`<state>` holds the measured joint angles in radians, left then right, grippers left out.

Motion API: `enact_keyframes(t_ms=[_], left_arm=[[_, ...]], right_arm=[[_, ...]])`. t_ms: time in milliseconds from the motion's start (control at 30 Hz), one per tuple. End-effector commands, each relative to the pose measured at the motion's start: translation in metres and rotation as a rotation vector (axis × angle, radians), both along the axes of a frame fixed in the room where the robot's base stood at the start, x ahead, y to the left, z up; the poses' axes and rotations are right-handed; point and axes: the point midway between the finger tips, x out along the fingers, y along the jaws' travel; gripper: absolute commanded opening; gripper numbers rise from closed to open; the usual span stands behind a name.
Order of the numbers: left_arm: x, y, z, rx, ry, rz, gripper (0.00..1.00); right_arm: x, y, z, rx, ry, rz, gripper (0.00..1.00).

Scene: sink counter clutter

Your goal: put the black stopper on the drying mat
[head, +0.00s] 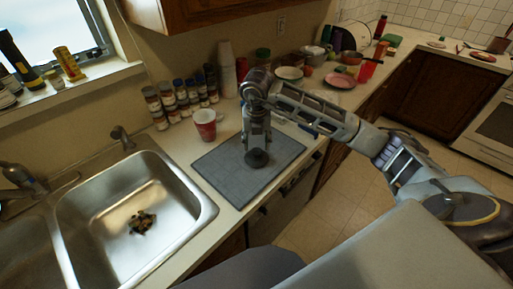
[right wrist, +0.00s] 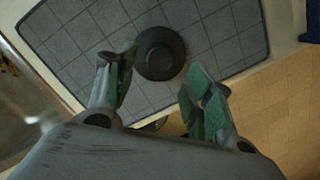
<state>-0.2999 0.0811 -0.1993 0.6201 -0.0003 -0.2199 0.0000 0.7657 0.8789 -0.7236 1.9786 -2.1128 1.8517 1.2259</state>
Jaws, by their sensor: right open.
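The black stopper (head: 257,158) is a round dark disc with a raised middle. It lies on the grey drying mat (head: 222,168), on the counter to the right of the sink. My right gripper (head: 257,143) is over the mat, just above the stopper. In the right wrist view, the stopper (right wrist: 160,53) rests on the gridded mat (right wrist: 70,38). The fingers of my right gripper (right wrist: 160,95) are spread apart and empty, with the stopper beyond and between their tips. My left gripper is not in the head view.
A steel sink (head: 110,205) with dark scraps (head: 142,221) in it is at the left. A red and white mug (head: 205,124) stands behind the mat. Several jars (head: 170,104) and stacked cups (head: 227,70) line the wall. The counter's front edge is close to the mat.

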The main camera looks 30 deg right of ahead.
Motion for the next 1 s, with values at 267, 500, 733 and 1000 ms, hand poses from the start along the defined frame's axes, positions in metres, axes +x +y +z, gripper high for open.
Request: enact_keyframes(t_ms=[267,500,733,1000], left_arm=[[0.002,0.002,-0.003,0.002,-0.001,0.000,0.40],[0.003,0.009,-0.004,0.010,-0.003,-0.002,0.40],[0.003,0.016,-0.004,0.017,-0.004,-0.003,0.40],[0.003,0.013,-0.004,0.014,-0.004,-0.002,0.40]], right_arm=[[-0.005,0.003,0.039,0.000,-0.002,0.001,0.52],[-0.008,0.004,0.056,0.000,0.000,0.000,0.52],[-0.008,0.004,0.059,0.000,0.001,0.000,0.52],[-0.008,0.004,0.059,0.000,0.001,0.000,0.52]])
